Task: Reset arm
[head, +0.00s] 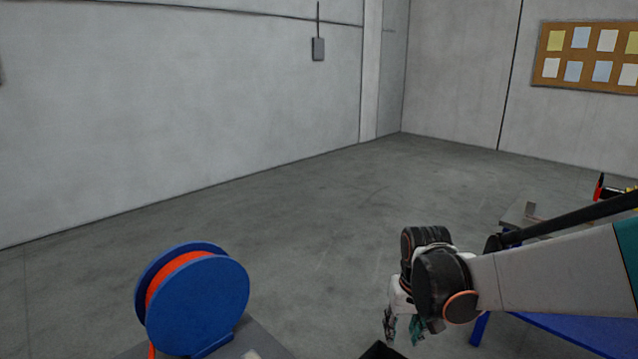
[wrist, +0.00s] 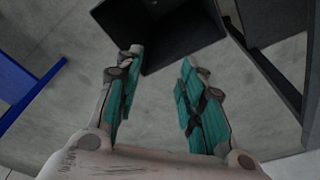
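My gripper (wrist: 160,95) shows large in the wrist view. Its two fingers with teal pads stand well apart, and nothing is between them. In the head view my gripper (head: 403,327) hangs low at the end of my arm, at the lower right, pointing down. A black bin-like object (wrist: 172,40) lies beyond the fingertips in the wrist view. Its dark edge (head: 383,352) also shows at the bottom of the head view, just below the gripper.
A blue reel with orange filament (head: 205,300) stands on a grey surface (head: 262,345) at the lower left. A blue frame (head: 575,332) is under my arm at the right, with a table (head: 525,213) behind it. The grey floor (head: 290,220) is clear up to the walls.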

